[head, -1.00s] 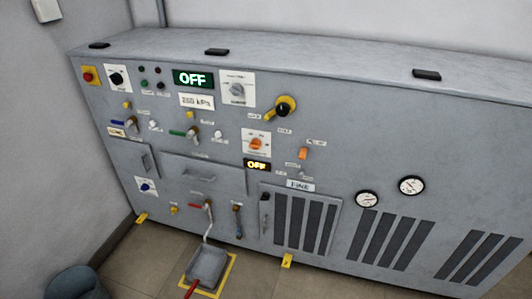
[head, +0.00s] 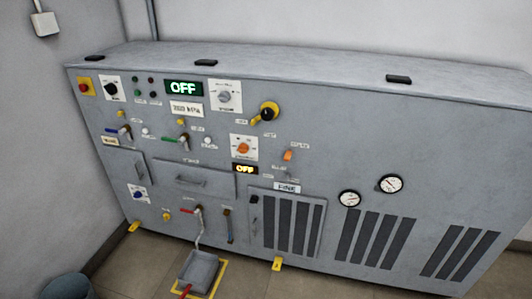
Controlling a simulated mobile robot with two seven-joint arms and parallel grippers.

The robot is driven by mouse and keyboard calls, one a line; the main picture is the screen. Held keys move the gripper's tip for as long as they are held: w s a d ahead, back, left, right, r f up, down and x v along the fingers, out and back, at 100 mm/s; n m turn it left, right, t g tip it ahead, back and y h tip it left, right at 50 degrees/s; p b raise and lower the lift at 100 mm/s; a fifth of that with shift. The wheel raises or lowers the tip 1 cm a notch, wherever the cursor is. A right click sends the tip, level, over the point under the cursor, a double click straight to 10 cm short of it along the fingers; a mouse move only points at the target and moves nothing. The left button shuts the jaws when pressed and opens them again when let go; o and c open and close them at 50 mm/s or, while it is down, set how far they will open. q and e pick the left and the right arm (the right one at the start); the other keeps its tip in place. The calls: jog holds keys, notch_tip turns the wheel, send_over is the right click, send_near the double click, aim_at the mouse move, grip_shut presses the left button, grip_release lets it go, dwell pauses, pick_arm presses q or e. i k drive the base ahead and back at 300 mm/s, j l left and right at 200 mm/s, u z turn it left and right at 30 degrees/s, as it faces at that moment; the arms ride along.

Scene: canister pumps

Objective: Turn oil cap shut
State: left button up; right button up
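A grey machine cabinet (head: 400,140) stands against the wall, its front panel full of controls. A large round yellow fitting with a black part (head: 268,112) sits high on the panel, right of a grey rotary dial (head: 224,97). A small yellow knob (head: 167,216) sits low on the left, beside a red-handled valve (head: 198,210). Other small yellow fittings (head: 121,114) sit higher up. The labels are too small to read, so I cannot tell which one is the oil cap or how far it is turned. Neither of my grippers is in view.
A grey tray (head: 198,270) lies on the floor inside a yellow outline, below the red-handled valve. A dark bin (head: 68,287) stands at lower left. Two gauges (head: 390,184) and vent slots are on the right. Tiled floor (head: 140,265) shows in front.

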aim_at(166, 217)
jog(key=u, duration=0.4)
jog(key=i+j+u, duration=0.45)
jog(key=u, duration=0.2)
jog(key=i+u, duration=0.35)
